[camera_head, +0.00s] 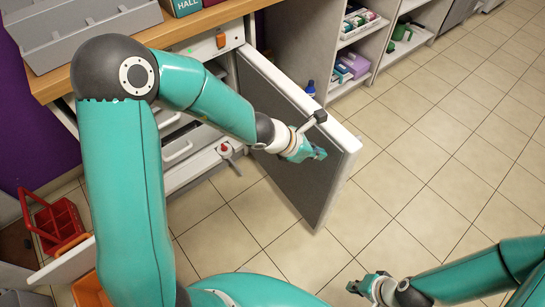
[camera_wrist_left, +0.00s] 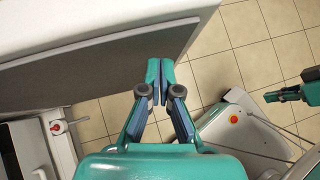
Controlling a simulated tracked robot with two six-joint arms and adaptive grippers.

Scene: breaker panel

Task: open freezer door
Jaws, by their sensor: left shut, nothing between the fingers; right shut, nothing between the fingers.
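The freezer door (camera_head: 283,128) stands swung open from the cabinet, with a dark grey inner face and a white edge. The white freezer body (camera_head: 176,152) with drawers shows behind my left arm. My left gripper (camera_head: 318,153) is shut and empty, in front of the door's inner face near its free edge. In the left wrist view the shut fingers (camera_wrist_left: 160,70) point at the lower edge of the door's grey face (camera_wrist_left: 95,78); I cannot tell whether they touch. My right gripper (camera_head: 358,287) is shut and empty, low over the floor, well apart from the door.
A wooden counter (camera_head: 190,28) with a grey tray (camera_head: 85,32) runs above the freezer. A red caddy (camera_head: 60,222) stands at the left. Open shelves (camera_head: 352,40) hold boxes at the back. The tiled floor (camera_head: 430,160) right of the door is clear.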

